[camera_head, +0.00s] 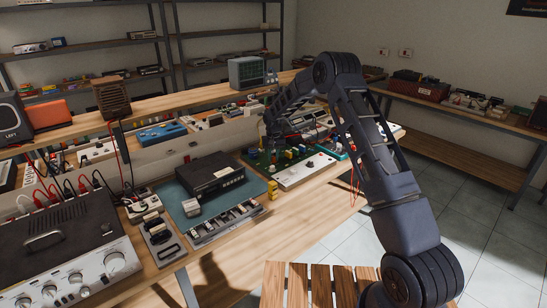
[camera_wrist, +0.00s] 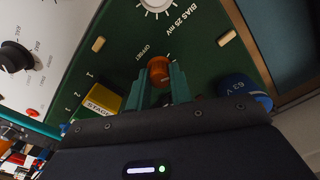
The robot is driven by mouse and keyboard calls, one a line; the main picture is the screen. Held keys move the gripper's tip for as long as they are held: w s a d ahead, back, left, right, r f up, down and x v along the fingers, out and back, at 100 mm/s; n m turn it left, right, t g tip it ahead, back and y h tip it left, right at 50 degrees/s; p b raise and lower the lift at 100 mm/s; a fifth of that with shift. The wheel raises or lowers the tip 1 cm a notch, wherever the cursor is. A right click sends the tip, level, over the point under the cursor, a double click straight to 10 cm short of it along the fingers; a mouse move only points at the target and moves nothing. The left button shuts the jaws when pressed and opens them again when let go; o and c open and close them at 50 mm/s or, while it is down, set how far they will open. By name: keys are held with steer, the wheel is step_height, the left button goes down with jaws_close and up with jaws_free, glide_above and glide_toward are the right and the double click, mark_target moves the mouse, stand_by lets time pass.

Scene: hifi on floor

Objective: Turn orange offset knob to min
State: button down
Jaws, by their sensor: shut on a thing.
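The orange offset knob (camera_wrist: 158,68) stands on a dark green panel (camera_wrist: 205,62) in the wrist view, with the word OFFSET printed beside it. My gripper (camera_wrist: 160,82) has its two teal fingers on either side of the knob and is shut on it. The fingers hide the knob's lower part, and I cannot make out a pointer mark or a min label. In the head view my arm reaches down to the green board (camera_head: 256,160) on the bench; the knob is too small to tell there.
Near the fingers in the wrist view are a yellow block marked STAGE (camera_wrist: 100,105), a blue part marked 63 V (camera_wrist: 243,88) and a white BIAS dial (camera_wrist: 158,4). A white panel with a black knob (camera_wrist: 15,57) lies left. Electronics crowd the bench.

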steer(key=n, duration=0.5)
steer(key=shift+n, duration=0.3)
steer(key=n, duration=0.5)
steer(key=shift+n, duration=0.7)
steer(key=c, duration=1.3)
jaws_free()
steer(key=shift+o, duration=0.2)
step_height(320, 180, up, 11)
